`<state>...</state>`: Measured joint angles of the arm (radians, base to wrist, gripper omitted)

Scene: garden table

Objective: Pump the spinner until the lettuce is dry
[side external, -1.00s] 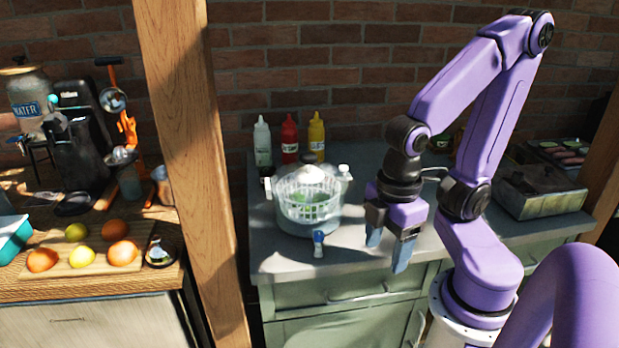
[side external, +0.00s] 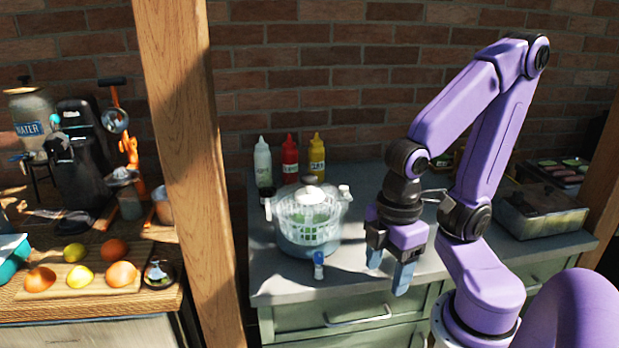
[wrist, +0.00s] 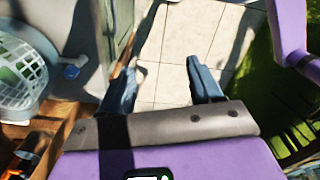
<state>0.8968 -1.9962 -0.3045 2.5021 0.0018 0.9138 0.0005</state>
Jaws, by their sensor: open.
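The salad spinner (side external: 306,232) stands upright on the grey counter, a clear bowl with a white basket and a lid with a knob on top. Green lettuce (side external: 312,216) shows through its wall. My gripper (side external: 388,270) hangs to the right of the spinner, near the counter's front edge, fingers pointing down, open and empty. It does not touch the spinner. In the wrist view, my gripper (wrist: 163,85) has its fingers apart over pale floor tiles, and part of the spinner (wrist: 18,70) shows at the left edge.
A wooden post (side external: 185,150) rises to the left. A metal box (side external: 540,208) sits at the right. Counter between spinner and gripper is mostly clear.

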